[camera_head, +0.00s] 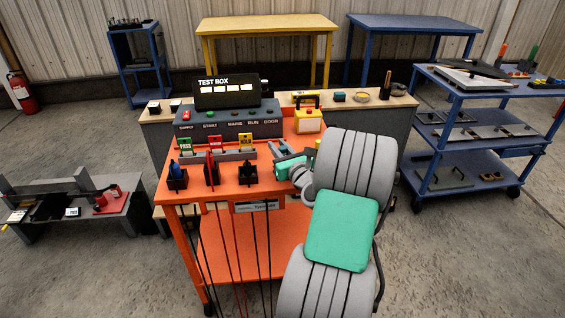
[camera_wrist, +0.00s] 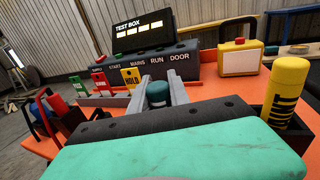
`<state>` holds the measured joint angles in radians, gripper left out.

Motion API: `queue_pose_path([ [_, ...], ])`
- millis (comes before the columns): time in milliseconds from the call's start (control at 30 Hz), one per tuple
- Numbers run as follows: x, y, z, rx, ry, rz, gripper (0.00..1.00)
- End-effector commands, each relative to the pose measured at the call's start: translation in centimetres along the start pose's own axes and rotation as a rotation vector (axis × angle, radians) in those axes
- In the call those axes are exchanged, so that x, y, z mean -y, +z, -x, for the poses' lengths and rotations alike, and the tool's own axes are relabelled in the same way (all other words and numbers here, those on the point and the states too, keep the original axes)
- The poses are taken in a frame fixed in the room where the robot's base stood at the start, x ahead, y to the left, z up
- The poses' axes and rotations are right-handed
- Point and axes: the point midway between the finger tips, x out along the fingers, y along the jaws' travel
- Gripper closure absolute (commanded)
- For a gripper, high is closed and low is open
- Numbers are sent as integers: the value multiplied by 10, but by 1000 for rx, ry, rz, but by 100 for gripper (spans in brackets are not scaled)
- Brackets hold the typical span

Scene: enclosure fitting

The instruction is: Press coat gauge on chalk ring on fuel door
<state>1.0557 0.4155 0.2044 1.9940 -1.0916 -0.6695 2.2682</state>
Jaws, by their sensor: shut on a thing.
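My gripper (camera_wrist: 157,88) reaches over the orange bench, its two grey fingers shut on a small dark teal, round-topped piece (camera_wrist: 157,95). This piece may be the coat gauge, but most of it is hidden behind the green and black wrist housing. In the head view my gripper (camera_head: 282,150) is at the right part of the orange bench (camera_head: 240,186), low over its top, and the held piece is not clear there. I cannot make out a fuel door or a chalk ring in either view.
The test box (camera_head: 228,92) with its console stands at the bench's back. Coloured tags (camera_head: 215,145) and black holders with leads stand left of my gripper. A yellow box (camera_head: 308,118) stands behind it. A yellow cylinder (camera_wrist: 290,95) in a black holder is close on the right.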

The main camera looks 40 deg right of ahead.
Motion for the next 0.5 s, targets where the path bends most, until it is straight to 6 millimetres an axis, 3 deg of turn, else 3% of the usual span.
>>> queue_pose_path([
  [200,0,0,0,0,0,0,100],
  [500,0,0,0,1,0,0,100],
])
